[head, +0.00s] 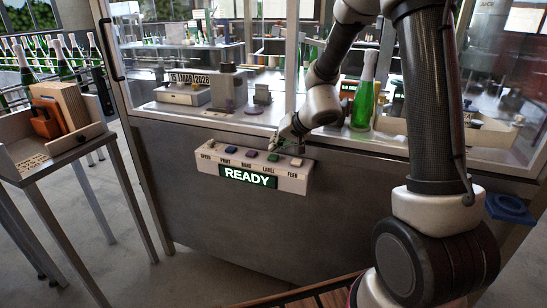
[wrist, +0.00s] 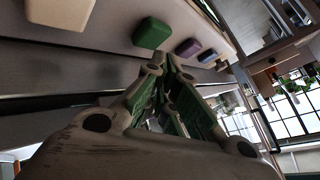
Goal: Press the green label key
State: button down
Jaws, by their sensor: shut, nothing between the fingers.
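The control box (head: 215,160) is on the front of the machine and has a row of coloured keys above a lit READY display (head: 248,178). The green key (head: 273,157) is above the word LABEL. It also shows in the wrist view (wrist: 152,33), between a beige key (wrist: 60,12) and a purple key (wrist: 187,47). My gripper (head: 276,147) is shut and empty, with its fingertips close to the green key in the head view. The fingers (wrist: 170,62) also show in the wrist view. I cannot tell whether they touch the key.
A blue key (head: 230,149) lies left of the purple one, and the beige key (head: 296,162) is at the right end. A green bottle (head: 363,98) stands behind my arm on the machine's deck. A side table (head: 65,152) with a wooden holder is at left.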

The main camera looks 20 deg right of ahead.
aim_at(275, 155)
jog(key=shift+f, duration=0.2)
jog(key=shift+f, duration=0.25)
jog(key=shift+f, duration=0.5)
dwell(0.7)
jog(key=shift+r, duration=0.95)
jog(key=shift+r, duration=2.55)
